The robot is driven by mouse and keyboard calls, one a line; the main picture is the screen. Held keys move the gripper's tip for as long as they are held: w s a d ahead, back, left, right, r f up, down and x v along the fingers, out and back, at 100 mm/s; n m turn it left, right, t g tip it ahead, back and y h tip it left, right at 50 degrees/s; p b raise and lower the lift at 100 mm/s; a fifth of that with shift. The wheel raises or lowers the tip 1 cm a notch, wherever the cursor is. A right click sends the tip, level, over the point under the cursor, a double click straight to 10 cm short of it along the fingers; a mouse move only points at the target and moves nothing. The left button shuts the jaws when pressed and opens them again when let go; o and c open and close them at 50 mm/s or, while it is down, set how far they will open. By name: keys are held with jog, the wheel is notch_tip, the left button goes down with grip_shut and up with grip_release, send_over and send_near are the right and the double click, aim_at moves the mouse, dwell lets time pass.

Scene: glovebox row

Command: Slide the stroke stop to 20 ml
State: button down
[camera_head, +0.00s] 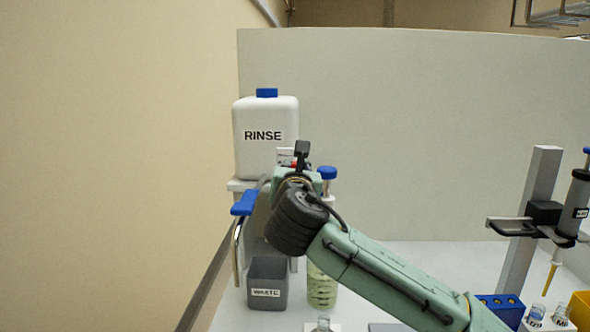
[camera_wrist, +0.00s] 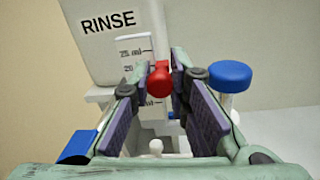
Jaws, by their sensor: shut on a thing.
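The stroke stop is a red knob (camera_wrist: 159,80), in the middle of the wrist view. It stands in front of a white upright scale plate (camera_wrist: 133,48) with black marks reading "25 ml" and, below it, "20". The knob appears just right of the "20" label and slightly lower; its exact setting is hard to tell. My gripper (camera_wrist: 160,88) has its pads on either side of the knob and is shut on it. In the head view my wrist hides most of the scale and the fingers.
A white RINSE bottle (camera_head: 266,135) with a blue cap stands behind the scale. A blue-capped post (camera_wrist: 229,80) is close right of my gripper. A blue lever (camera_head: 244,203) and grey WASTE bin (camera_head: 267,272) are at left. A pipette stand (camera_head: 530,215) is far right.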

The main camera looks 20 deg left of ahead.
jog(key=c, duration=1.5)
grip_release()
jog(key=v, duration=1.2)
jog(key=shift+d, duration=0.1)
